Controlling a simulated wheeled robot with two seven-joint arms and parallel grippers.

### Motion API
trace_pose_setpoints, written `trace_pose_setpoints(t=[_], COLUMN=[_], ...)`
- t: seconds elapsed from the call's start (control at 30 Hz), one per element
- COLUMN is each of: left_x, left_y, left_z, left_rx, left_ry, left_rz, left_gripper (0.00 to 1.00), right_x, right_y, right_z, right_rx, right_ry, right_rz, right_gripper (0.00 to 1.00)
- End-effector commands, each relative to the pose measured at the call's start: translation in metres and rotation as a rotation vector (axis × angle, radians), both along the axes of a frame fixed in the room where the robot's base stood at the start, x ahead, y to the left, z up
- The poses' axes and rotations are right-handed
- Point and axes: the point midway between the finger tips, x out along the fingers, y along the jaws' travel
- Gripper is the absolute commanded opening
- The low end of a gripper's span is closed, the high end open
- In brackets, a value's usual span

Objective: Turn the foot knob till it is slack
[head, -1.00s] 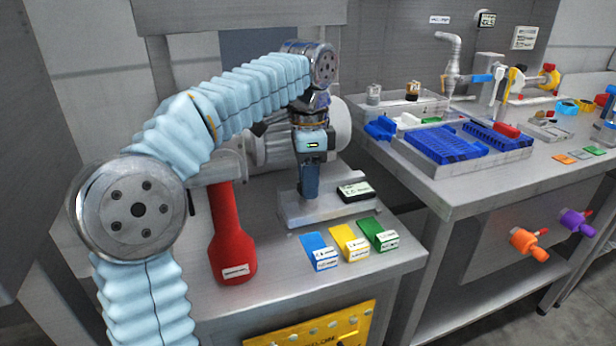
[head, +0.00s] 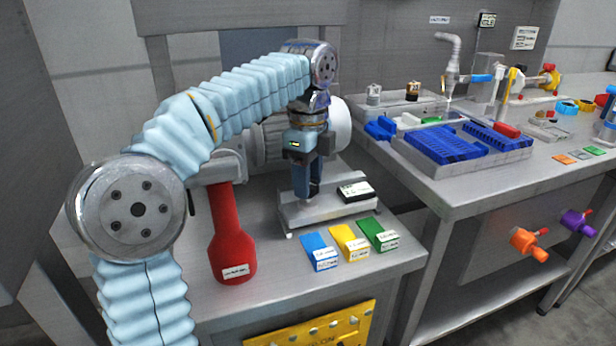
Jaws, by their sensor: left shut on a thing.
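My left gripper (head: 308,194) points straight down over a metal base plate (head: 336,208). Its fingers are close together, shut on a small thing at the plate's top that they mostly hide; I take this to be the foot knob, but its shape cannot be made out. The plate also bears a black box with a white label (head: 356,191) to the right of the fingers. My right gripper is not in view.
A red handle (head: 231,240) stands left of the plate, and a pale cylinder (head: 338,125) lies behind my wrist. Blue (head: 319,252), yellow (head: 350,243) and green (head: 378,234) labelled blocks lie in front. Blue racks (head: 445,145) stand on the right bench.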

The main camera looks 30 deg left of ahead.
Motion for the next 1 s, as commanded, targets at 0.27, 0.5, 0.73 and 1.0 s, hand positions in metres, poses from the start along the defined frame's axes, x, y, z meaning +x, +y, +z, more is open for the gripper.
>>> trace_pose_setpoints(t=[0.27, 0.5, 0.73, 1.0], left_x=[0.0005, 0.0005, 0.0002, 0.0001], left_y=[0.0002, 0.0002, 0.0001, 0.0000], left_z=[0.0014, 0.0014, 0.0007, 0.0002], left_rx=[-0.001, -0.001, 0.000, 0.000], left_ry=[-0.005, -0.005, -0.002, -0.001], left_rz=[-0.009, -0.008, -0.008, -0.008], left_gripper=[0.12, 0.52, 0.68, 0.68], right_x=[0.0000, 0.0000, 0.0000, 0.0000], right_y=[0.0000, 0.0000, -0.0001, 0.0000], right_z=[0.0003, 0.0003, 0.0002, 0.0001], right_rx=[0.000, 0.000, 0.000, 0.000], right_ry=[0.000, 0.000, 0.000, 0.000], right_rz=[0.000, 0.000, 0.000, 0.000], right_gripper=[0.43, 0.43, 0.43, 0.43])
